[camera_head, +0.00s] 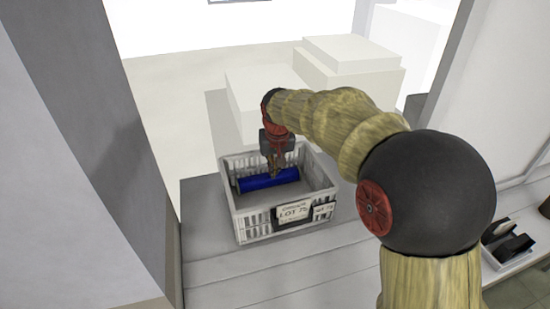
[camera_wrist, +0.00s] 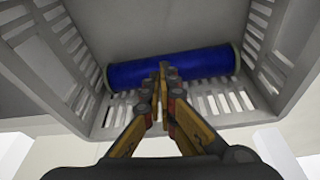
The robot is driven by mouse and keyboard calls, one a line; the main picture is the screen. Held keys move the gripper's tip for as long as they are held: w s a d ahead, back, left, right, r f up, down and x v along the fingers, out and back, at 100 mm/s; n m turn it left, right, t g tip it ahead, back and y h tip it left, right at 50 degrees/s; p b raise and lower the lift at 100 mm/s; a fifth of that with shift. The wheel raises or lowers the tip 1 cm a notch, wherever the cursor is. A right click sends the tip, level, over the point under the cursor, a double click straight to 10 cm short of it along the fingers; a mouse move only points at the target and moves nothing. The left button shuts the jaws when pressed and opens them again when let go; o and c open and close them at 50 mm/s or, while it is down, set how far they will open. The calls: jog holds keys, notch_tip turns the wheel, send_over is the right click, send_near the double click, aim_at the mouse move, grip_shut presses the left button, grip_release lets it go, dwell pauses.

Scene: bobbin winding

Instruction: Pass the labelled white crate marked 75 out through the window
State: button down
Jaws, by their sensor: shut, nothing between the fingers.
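The white crate (camera_head: 251,222) has slatted walls and stands on a grey ledge at the window opening. A label reading LOT 75 (camera_head: 293,212) is on its near wall, with a second label beside it. A blue cylinder (camera_head: 256,183) lies inside, by the far wall; it also shows in the wrist view (camera_wrist: 205,66). My gripper (camera_head: 275,172) reaches down into the crate near the cylinder. In the wrist view its fingertips (camera_wrist: 165,70) are together in front of the cylinder with nothing between them. Whether they touch the cylinder or crate, I cannot tell.
The grey ledge (camera_head: 215,275) has free room in front of the crate. A wall or frame post (camera_head: 85,130) bounds the opening at left. White blocks (camera_head: 350,65) stand beyond the opening. A small tray (camera_head: 508,255) with dark items is at lower right.

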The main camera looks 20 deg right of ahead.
jog(key=shift+w+d+r+p, duration=0.15)
jog(key=shift+w+p, duration=0.05)
jog(key=shift+w, duration=0.75)
jog(key=shift+w+d+r+p, duration=0.1)
jog(key=shift+w+p, duration=0.1)
jog(key=shift+w, duration=0.7)
jog(key=w, duration=0.2)
jog(key=shift+w+d+p, duration=0.2)
jog(key=shift+w+p, duration=0.1)
jog(key=shift+w, duration=0.1)
